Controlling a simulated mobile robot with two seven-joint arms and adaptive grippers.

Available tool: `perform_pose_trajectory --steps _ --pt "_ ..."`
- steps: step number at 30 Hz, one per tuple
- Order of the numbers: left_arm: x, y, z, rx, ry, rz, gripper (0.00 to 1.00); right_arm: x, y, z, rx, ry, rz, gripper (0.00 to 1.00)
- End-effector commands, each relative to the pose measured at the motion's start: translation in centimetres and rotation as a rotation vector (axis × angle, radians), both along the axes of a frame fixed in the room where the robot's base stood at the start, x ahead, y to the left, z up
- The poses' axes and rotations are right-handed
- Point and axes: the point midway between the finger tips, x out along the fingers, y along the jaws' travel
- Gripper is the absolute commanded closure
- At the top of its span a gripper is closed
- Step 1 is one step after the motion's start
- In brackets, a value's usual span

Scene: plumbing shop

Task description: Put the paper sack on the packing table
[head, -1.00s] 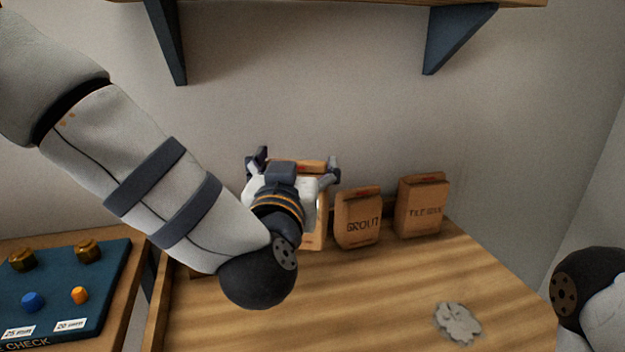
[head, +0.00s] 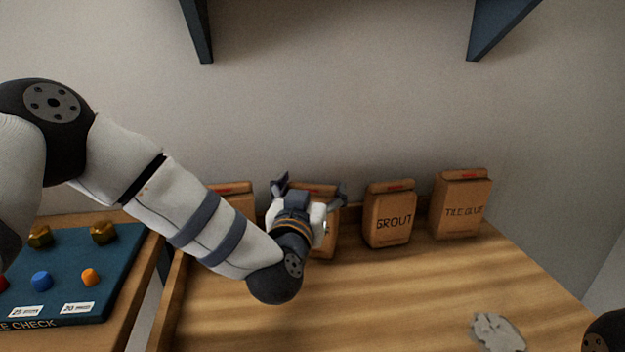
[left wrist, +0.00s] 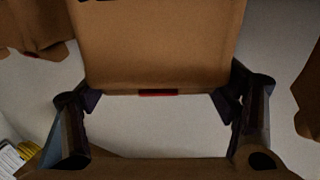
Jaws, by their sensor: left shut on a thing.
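My left gripper (head: 308,192) is shut on a brown paper sack (head: 330,243) with a red mark near its top. The gripper and wrist hide most of its front, so any label on it is hidden. In the left wrist view the sack (left wrist: 160,45) fills the upper middle, between the two fingers (left wrist: 158,110). It is upright in the row at the back of a wooden table (head: 350,300). I cannot tell whether its base touches the tabletop. My right gripper is out of view; only a dark joint of that arm shows at the lower right.
To the right stand a GROUT sack (head: 390,225) and a sack that seems to read TILE GLUE (head: 461,215). Another sack (head: 236,198) is partly behind my left arm. A grey patch (head: 497,332) lies at front right. A blue check board (head: 75,270) with several knobs lies at left.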

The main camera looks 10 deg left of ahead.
Motion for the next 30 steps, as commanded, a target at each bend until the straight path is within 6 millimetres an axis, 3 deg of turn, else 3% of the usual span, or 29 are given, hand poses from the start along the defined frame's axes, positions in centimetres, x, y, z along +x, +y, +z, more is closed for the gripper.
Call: perform_pose_trajectory --steps 6,7,9,21,26,30 --pt "0.1 0.0 0.2 0.0 -0.01 0.0 0.81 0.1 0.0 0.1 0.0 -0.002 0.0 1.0" --pt "0.0 0.0 0.0 0.001 -0.003 0.0 0.13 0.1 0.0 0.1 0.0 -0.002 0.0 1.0" --pt "0.0 0.0 0.0 0.0 -0.003 0.0 0.0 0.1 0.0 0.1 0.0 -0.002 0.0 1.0" --pt "0.0 0.0 0.4 -0.001 -0.004 0.0 0.0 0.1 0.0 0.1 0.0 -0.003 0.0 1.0" --pt "-2.8 -0.2 0.5 0.001 -0.003 -0.004 0.0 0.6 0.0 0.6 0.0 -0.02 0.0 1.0" --pt "-6.3 -0.2 0.6 0.002 -0.004 -0.004 0.0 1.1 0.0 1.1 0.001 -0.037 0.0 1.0"
